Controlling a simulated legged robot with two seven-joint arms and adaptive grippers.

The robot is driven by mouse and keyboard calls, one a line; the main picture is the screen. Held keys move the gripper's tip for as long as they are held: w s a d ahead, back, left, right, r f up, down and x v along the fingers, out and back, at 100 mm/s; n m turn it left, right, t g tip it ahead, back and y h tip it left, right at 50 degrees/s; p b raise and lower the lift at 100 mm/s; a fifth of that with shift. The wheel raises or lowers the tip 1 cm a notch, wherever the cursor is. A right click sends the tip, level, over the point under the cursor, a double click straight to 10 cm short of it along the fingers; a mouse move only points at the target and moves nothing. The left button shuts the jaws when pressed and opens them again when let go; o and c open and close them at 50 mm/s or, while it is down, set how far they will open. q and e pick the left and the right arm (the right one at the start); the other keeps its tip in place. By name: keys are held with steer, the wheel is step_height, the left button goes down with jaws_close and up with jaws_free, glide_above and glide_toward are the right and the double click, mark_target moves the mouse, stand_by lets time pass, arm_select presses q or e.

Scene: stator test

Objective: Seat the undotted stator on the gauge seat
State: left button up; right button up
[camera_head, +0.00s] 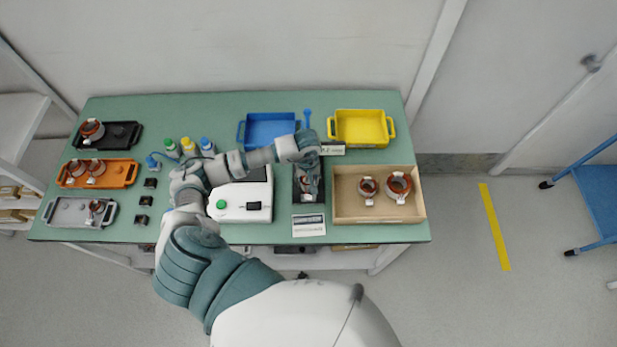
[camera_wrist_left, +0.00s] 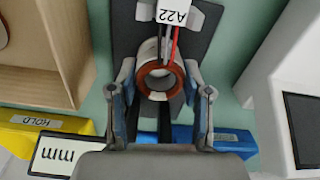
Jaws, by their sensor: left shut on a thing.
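My left gripper (camera_head: 307,177) is over a dark plate (camera_head: 311,208) with the gauge seat area, to the right of the white tester. In the left wrist view the left gripper (camera_wrist_left: 165,92) is shut on a stator (camera_wrist_left: 177,72), a copper-red ring in a pale housing. It has red and black leads and a white tag (camera_wrist_left: 173,12) reading A22. No dot shows on its visible side. The dark plate (camera_wrist_left: 205,38) lies beneath it; the seat itself is hidden, and I cannot tell whether the stator touches it. My right gripper is not in view.
The white tester (camera_head: 243,197) stands left, the wooden box (camera_head: 385,216) with two stators right. Blue (camera_head: 268,117) and yellow (camera_head: 361,112) bins are behind. Black (camera_head: 126,133), orange (camera_head: 118,172) and grey (camera_head: 68,213) trays holding stators line the left. A label card (camera_head: 308,225) lies in front.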

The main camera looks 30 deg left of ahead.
arm_select(q)
steer(key=shift+s+a+f, duration=0.1)
steer(key=shift+s+f, duration=0.05)
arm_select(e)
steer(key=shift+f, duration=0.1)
arm_select(q)
steer(key=o, duration=1.2)
steer(key=shift+o, duration=1.2)
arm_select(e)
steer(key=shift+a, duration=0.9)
arm_select(q)
steer(key=shift+r, duration=0.25)
step_height(320, 180, up, 12)
steer(key=shift+f, duration=0.25)
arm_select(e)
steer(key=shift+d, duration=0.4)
arm_select(q)
steer(key=shift+a+f, duration=0.1)
